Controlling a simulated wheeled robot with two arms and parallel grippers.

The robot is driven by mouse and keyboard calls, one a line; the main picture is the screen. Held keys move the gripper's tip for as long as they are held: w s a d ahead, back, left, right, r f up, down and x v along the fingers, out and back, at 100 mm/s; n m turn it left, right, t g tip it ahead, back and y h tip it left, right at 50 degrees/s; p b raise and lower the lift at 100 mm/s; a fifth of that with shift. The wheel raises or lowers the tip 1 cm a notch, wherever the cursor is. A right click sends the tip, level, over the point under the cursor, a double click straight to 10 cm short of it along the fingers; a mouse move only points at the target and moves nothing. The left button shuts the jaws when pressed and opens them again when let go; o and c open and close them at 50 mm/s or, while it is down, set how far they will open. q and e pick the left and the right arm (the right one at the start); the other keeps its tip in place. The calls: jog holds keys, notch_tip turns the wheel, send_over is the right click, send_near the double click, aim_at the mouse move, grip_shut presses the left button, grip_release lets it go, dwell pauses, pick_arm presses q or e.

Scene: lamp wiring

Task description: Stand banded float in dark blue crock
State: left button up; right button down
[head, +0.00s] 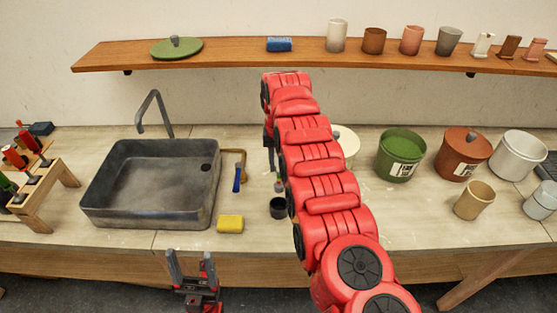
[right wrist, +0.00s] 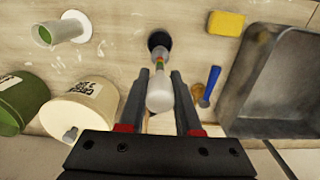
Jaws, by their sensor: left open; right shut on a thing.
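My right gripper (right wrist: 158,82) is shut on the banded float (right wrist: 160,96), which has a pale body and narrow coloured bands towards its far end. The dark blue crock (right wrist: 158,40) is a small dark cup on the counter. In the right wrist view the float's far end overlaps the crock's mouth. In the head view a bit of the float (head: 279,185) shows just above the crock (head: 278,208), seemingly apart from it. My red right arm hides most of the right gripper there. My left gripper (head: 190,268) is open and empty, in front of the counter.
A grey sink (head: 150,218), a yellow sponge (head: 230,223) and a blue-handled brush (head: 237,180) lie left of the crock. A green pot (head: 396,160), a terracotta pot (head: 460,158) and a tan cup (head: 474,203) stand to the right. A shelf (head: 225,56) runs above.

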aim_at(279, 184)
jog(key=shift+f+b, duration=0.35)
jog(key=shift+b, duration=0.45)
jog(key=shift+f+b, duration=1.35)
jog(key=shift+f, duration=1.35)
jog(key=shift+f+b, duration=1.1)
jog(key=shift+f, duration=1)
jog(key=shift+f+b, duration=0.4)
jog(key=shift+f, duration=0.2)
jog(key=c, duration=0.5)
grip_release()
